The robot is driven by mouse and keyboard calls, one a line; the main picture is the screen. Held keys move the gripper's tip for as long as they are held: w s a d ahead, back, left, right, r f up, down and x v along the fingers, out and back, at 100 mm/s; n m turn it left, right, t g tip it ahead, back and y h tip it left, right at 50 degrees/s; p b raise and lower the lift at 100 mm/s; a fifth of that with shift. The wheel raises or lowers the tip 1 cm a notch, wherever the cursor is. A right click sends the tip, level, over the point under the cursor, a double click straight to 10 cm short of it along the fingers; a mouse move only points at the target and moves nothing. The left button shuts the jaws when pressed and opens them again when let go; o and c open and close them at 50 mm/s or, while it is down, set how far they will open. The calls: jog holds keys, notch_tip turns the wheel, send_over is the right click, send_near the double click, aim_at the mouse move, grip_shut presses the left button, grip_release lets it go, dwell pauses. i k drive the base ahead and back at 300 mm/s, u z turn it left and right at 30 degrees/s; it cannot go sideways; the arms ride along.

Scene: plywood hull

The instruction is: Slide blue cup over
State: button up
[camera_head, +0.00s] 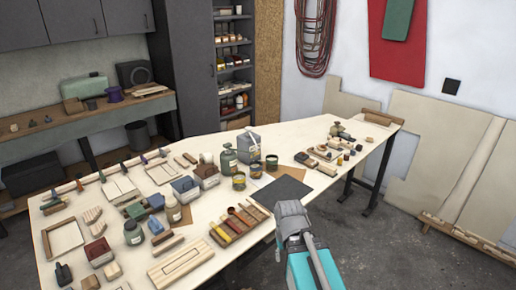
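The long pale plywood table (215,160) runs across the view, crowded with small items. I cannot clearly make out a blue cup. Blue things on it are a blue box (185,189) near the middle, a smaller blue block (157,202) left of it, and a small blue item (155,225) that is too small to identify. Several dark-and-yellow tins, one of them here (239,181), stand right of the blue box. My grey gripper (290,208) is at the table's front edge, close to a black mat (280,192). Its fingertips are too small to read, and I see nothing held.
A wooden tray of coloured tools (240,224) lies left of my gripper. Grey-green bottles (229,159) and a grey jug (249,148) stand behind. Small blocks (325,153) cover the right part of the table. The black mat looks bare. Floor (400,240) is open at right.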

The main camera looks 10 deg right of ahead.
aim_at(256, 170)
jog(key=u, duration=0.05)
jog(key=i, duration=0.95)
jog(key=z, duration=0.05)
